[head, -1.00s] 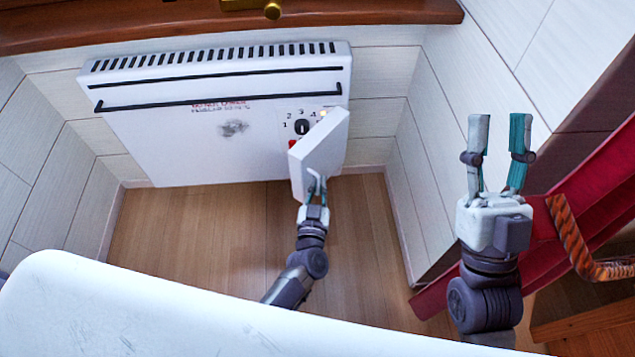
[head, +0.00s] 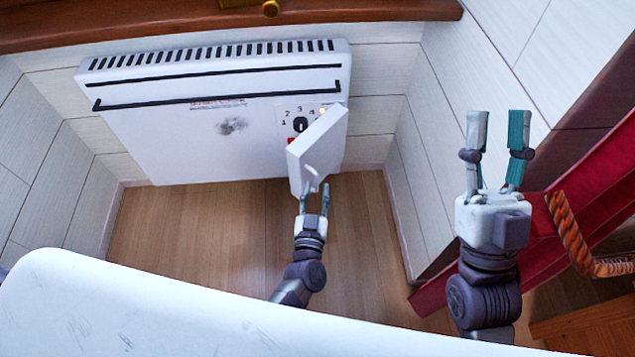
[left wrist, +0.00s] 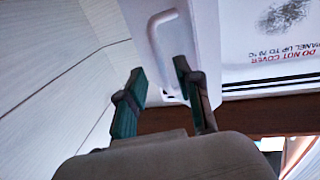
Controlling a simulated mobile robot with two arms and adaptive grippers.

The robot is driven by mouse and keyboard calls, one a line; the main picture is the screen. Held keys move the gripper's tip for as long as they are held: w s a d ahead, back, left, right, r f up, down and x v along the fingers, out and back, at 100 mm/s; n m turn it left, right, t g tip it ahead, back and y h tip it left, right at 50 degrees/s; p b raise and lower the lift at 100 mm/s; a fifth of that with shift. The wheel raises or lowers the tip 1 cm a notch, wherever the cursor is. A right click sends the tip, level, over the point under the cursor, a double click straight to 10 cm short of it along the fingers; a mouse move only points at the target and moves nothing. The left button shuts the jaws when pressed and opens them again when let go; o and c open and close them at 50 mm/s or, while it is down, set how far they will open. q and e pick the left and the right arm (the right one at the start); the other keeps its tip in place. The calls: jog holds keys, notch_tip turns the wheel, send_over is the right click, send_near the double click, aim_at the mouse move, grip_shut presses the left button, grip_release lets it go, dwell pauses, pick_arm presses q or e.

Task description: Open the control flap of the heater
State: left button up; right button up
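The white heater (head: 190,140) is mounted on the wall in the head view. Its control flap (head: 318,150) is swung out from the front. A numbered dial (head: 301,124) and part of a red switch show beside the flap. My left gripper (head: 313,190) is just below the flap's handle (head: 309,178), with its fingers apart. In the left wrist view the curved flap handle (left wrist: 163,45) stands beyond the open fingertips (left wrist: 160,82), with nothing between them. My right gripper (head: 498,120) is open and empty, raised at the right.
A wooden ledge (head: 150,25) runs above the heater. A red slanted piece (head: 560,225) and an orange rope (head: 570,235) are at the right, near my right arm. Wooden floor (head: 190,215) is clear below the heater.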

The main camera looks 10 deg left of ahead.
pick_arm(q)
jog(key=s, duration=0.8)
jog(key=shift+s+d, duration=0.35)
jog(key=shift+d, duration=0.05)
pick_arm(e)
jog(key=shift+c, duration=0.2)
